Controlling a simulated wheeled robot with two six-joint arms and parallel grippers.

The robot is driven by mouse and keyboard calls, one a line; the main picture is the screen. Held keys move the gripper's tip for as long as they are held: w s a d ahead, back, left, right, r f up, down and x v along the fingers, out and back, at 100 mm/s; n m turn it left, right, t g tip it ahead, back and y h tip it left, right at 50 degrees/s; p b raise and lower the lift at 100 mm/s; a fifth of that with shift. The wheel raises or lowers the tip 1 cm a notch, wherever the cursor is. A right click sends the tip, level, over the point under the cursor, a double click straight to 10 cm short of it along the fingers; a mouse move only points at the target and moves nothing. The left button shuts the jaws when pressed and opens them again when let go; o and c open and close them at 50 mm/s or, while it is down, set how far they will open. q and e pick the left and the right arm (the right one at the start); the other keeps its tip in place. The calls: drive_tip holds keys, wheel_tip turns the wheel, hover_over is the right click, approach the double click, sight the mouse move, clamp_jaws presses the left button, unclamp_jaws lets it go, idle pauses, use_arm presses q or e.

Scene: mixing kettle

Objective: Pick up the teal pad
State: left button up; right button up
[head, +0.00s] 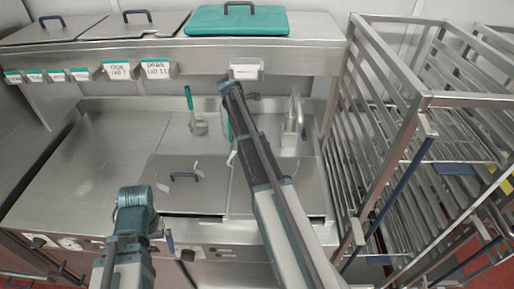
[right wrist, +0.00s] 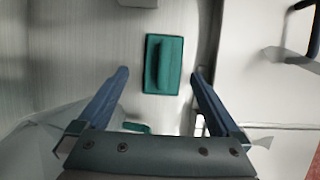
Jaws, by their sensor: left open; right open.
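The teal pad (right wrist: 163,82) shows in the right wrist view. It is a flat rectangular block with a raised handle along its top, on a pale metal surface. My right gripper (right wrist: 159,74) is open and empty, with one finger on each side of the pad in the picture and clear gaps between. The pad appears to be beyond the fingertips; the exact distance is unclear. In the head view my right arm covers much of the area near the pad, and I cannot clearly make the pad out. My left gripper (head: 150,238) is open, low at the counter's front edge.
A teal-handled tool (head: 190,100) stands in a small metal holder on the counter. A lid with a dark handle (head: 184,177) lies mid-counter. A teal cover (head: 238,20) is on the upper shelf. A metal rack (head: 385,130) stands right. The left counter (head: 85,165) is clear.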

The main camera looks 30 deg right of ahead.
drive_tip(key=shift+s+d+f, duration=0.2)
drive_tip(key=shift+f, duration=0.35)
drive_tip(key=b+x, duration=0.5)
drive_tip(key=shift+s+a+f, duration=0.15)
drive_tip(key=shift+a+f, duration=0.05)
drive_tip(key=shift+a, duration=0.1)
use_arm(q)
wheel_tip(320, 180, down, 6)
drive_tip(key=shift+r, duration=0.1)
use_arm(e)
drive_tip(key=shift+r, duration=0.1)
use_arm(q)
drive_tip(key=shift+s, duration=0.1)
use_arm(e)
drive_tip(key=shift+c, duration=0.3)
drive_tip(key=c, duration=1)
drive_tip(key=shift+c, duration=0.2)
drive_tip(key=shift+r, duration=0.15)
